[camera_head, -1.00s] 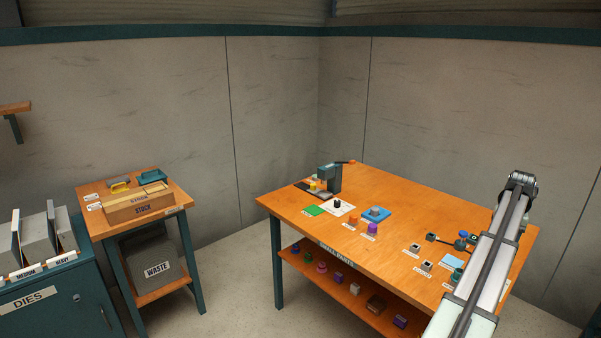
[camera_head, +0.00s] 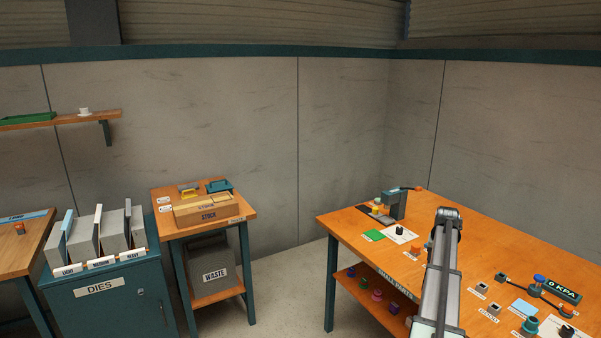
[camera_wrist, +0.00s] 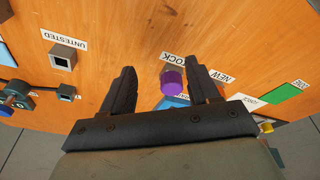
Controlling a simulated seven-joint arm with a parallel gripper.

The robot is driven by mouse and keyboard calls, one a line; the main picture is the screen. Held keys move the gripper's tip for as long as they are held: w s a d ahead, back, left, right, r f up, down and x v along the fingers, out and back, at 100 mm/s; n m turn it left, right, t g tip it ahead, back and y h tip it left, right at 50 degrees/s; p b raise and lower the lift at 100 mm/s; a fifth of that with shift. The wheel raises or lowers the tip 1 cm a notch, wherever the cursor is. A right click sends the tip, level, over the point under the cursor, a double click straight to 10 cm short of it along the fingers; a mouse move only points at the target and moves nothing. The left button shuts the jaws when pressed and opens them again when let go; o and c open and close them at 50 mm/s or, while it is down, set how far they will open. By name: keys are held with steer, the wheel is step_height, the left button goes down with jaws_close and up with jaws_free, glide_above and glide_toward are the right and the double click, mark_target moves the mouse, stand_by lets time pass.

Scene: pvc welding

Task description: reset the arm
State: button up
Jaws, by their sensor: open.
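My gripper (camera_wrist: 160,90) is in the wrist view, its two dark fingers spread wide apart with nothing held between them. It is above the orange wooden workbench (camera_wrist: 120,20). A purple cylinder (camera_wrist: 173,79) lies in line with the gap between the fingers, on the bench surface beyond them. In the head view my arm rises in front of the bench (camera_head: 480,235) and hides part of its middle; the gripper itself does not show there.
On the bench are a green square (camera_head: 374,236), a dark press-like device (camera_head: 396,204), small grey blocks (camera_head: 482,288) and a 0 KPA display (camera_head: 563,291). Left stand the stock table (camera_head: 243,207), a waste bin (camera_head: 209,262) and the DIES cabinet (camera_head: 110,305). Floor shows between tables.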

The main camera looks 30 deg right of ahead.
steer(key=w+a+f+n+t, duration=0.15)
steer(key=w+a+f, duration=0.25)
steer(key=w+a, duration=1.2)
steer(key=s+a+f+n+g+y, duration=0.1)
steer(key=a+f+n, duration=0.1)
steer(key=a+f, duration=0.95)
steer(key=s+a+f+n+g+y, duration=0.1)
steer(key=s+a+f+n, duration=0.1)
steer(key=a+f, duration=0.9)
steer(key=s+a+f+n+g, duration=0.1)
steer(key=s+a+f, duration=0.35)
steer(key=a, duration=0.25)
steer(key=s+a+f+n+g+y, duration=0.1)
steer(key=s+a+f, duration=0.35)
steer(key=a, duration=0.25)
steer(key=s+a+f+g, duration=0.1)
steer(key=s+a+f, duration=0.3)
steer(key=s+a, duration=0.25)
steer(key=s+a+f+n+g, duration=0.2)
steer(key=s+a, duration=0.4)
steer(key=s, duration=0.6)
steer(key=s+a+f+n+g, duration=0.1)
steer(key=s+a+f+g, duration=0.1)
steer(key=s+a, duration=0.5)
steer(key=s, duration=0.5)
steer(key=shift+s+f+n, duration=0.2)
steer(key=shift+s+n, duration=0.05)
steer(key=shift+n, duration=0.1)
steer(key=shift+a+g, duration=0.1)
steer(key=shift+g, duration=0.15)
